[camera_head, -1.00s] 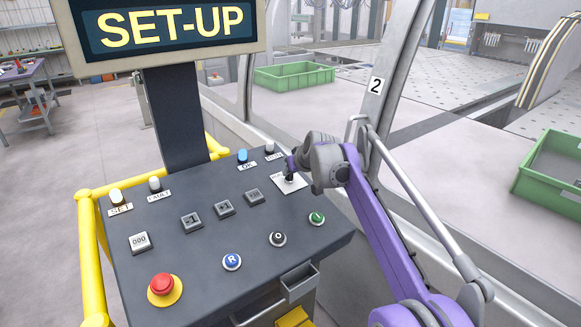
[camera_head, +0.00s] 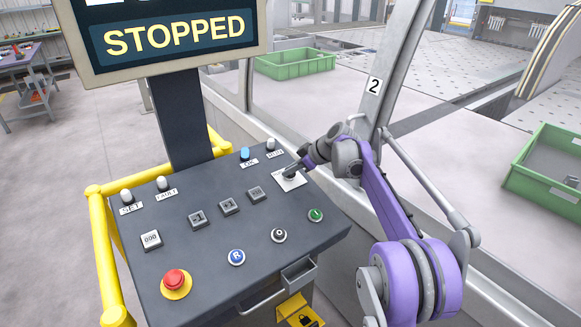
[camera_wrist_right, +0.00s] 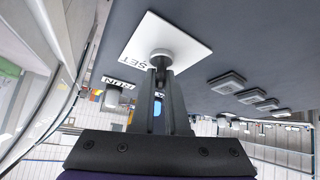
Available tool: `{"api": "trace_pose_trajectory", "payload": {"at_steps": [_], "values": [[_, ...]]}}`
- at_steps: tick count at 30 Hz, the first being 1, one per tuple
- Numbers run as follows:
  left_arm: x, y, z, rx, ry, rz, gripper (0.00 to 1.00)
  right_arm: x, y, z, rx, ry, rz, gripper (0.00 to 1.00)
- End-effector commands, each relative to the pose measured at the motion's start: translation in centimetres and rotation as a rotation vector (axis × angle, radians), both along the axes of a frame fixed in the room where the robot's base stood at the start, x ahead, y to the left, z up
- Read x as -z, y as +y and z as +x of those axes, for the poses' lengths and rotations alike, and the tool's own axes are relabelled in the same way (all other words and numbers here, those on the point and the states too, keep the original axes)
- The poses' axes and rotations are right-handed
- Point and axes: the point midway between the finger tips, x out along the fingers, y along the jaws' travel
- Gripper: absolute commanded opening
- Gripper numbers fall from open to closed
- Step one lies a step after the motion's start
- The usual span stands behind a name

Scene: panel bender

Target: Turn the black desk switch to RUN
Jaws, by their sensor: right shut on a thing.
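The black desk switch sits on a white plate (camera_head: 293,184) at the upper right of the sloped desk. My right gripper (camera_head: 291,173) comes in from the right and is shut on the switch, hiding most of it. In the right wrist view the fingers (camera_wrist_right: 160,72) close around the switch's grey round base (camera_wrist_right: 161,55), and "SET" shows on the white plate (camera_wrist_right: 188,30). The handle's exact direction is hidden. The display (camera_head: 175,37) above the desk reads "STOPPED". My left gripper is not in view.
The desk (camera_head: 225,185) carries a red emergency button (camera_head: 174,279), blue, black and green buttons, and several lamps, with a blue one (camera_head: 245,153) near the switch. A yellow rail (camera_head: 103,255) runs along the left. A grey post (camera_head: 383,85) stands behind my right arm.

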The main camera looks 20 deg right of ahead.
Motion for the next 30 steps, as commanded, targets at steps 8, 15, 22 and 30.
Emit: {"api": "trace_pose_trajectory", "payload": {"at_steps": [8, 15, 22, 30], "values": [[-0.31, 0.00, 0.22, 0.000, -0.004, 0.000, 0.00, 0.27, -0.02, -0.07, -0.036, 0.002, -0.011, 0.00], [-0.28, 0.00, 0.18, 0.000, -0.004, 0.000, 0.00, 0.35, -0.01, -0.12, -0.038, 0.002, -0.012, 0.00], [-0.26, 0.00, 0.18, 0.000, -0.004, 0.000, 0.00, 0.38, 0.01, -0.14, -0.038, 0.002, -0.012, 0.39], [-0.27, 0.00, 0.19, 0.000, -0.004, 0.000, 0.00, 0.32, 0.04, -0.09, -0.036, 0.002, -0.011, 0.42]]}}
